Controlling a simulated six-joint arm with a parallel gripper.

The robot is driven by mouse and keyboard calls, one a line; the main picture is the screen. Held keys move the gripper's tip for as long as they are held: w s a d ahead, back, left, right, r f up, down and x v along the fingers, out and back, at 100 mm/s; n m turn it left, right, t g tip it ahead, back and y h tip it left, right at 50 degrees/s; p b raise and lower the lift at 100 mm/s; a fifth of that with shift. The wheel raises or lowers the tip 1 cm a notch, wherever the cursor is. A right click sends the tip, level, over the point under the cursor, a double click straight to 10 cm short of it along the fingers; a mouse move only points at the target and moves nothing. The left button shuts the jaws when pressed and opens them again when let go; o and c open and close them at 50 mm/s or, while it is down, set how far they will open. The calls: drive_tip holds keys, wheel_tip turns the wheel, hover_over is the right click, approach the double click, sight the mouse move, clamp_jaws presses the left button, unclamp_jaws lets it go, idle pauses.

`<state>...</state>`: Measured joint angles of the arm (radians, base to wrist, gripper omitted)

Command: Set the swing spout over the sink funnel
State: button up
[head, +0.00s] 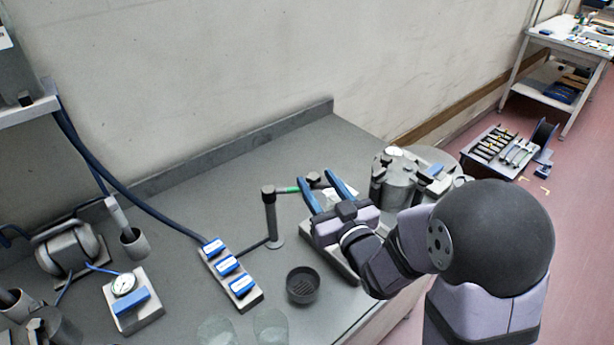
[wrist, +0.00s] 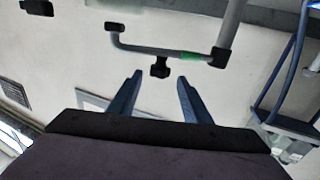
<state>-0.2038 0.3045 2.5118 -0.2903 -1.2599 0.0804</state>
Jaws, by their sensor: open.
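The swing spout (head: 287,190) is a thin arm on an upright dark post (head: 272,222), with a green band near the post. It points right, away from the sink funnel (head: 303,287), a dark round cup with a slotted bottom in front of the post. In the wrist view the spout (wrist: 138,49) shows a black knob (wrist: 160,68) and a bent end with a black tip. My gripper (head: 315,177) is open and empty. In the wrist view the knob stands just beyond the gap between its blue fingertips (wrist: 160,79). Contact cannot be told.
A strip with several blue-labelled blocks (head: 228,268) lies left of the post. Clear beakers (head: 270,326) stand at the front. A grey tray (head: 337,258) lies below my gripper, and a metal pot (head: 398,187) stands to its right. A gauge box (head: 130,300) is at left.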

sight(310, 173)
drive_tip(key=shift+w+f, duration=0.1)
drive_tip(key=shift+f, duration=0.35)
drive_tip(key=shift+r, duration=0.1)
drive_tip(key=shift+w, duration=0.1)
drive_tip(key=shift+w+a+r, duration=0.1)
drive_tip(key=shift+w, duration=0.1)
drive_tip(key=p+x, duration=0.2)
drive_tip(key=x, duration=0.4)
drive_tip(key=shift+w+p, duration=0.3)
drive_tip(key=shift+p, duration=0.05)
drive_tip(key=shift+a, duration=0.1)
clamp_jaws()
